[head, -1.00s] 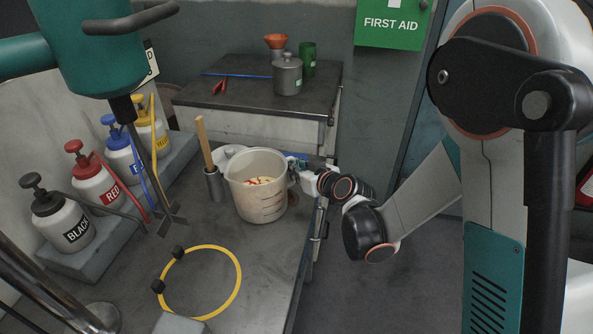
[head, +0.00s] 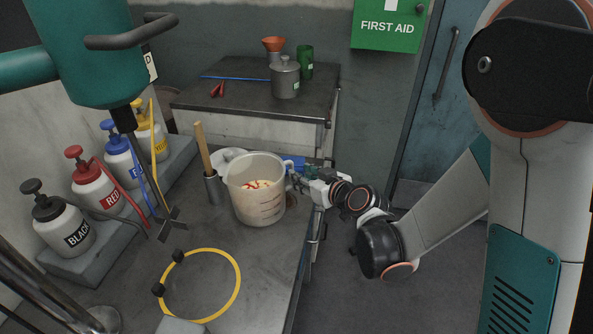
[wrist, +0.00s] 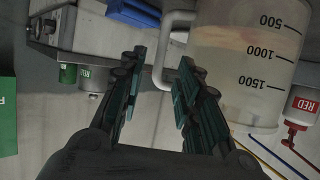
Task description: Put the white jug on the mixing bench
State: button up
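The white jug (head: 258,202) stands upright on the grey bench (head: 262,262), close to its right edge; I take this to be the mixing bench. It holds something pale with red streaks. In the wrist view the jug (wrist: 245,65) shows scale marks, and its white handle lies ahead, around the gap between my fingertips. My gripper (head: 299,181) is just right of the jug. In the wrist view my gripper (wrist: 162,62) has its two fingers apart, with nothing clamped between them.
A yellow ring (head: 239,285) lies in front of the jug. A holder with a wooden stick (head: 203,148) stands left of it, beyond which are the pump bottles (head: 95,186). A mixer (head: 95,60) hangs above. A back bench (head: 235,108) carries a grey pot (head: 285,78).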

jog(key=s+d+r+m+g+h, duration=0.1)
jog(key=s+d+r+m+h, duration=0.1)
jog(key=s+d+r, duration=0.2)
jog(key=s+d+r+m+g+h, duration=0.1)
jog(key=s+d+r+m+h, duration=0.2)
jog(key=s+d, duration=0.8)
jog(key=s+d+r+m+g+h+p, duration=0.1)
jog(key=s+d+r+m+h, duration=0.1)
jog(key=s+d+r, duration=0.3)
jog(key=s+d+h, duration=0.1)
jog(key=s+d, duration=0.2)
jog(key=s, duration=0.2)
jog(key=shift+s+r+g, duration=0.15)
jog(key=shift+s+g, duration=0.25)
jog(key=shift+a, duration=0.1)
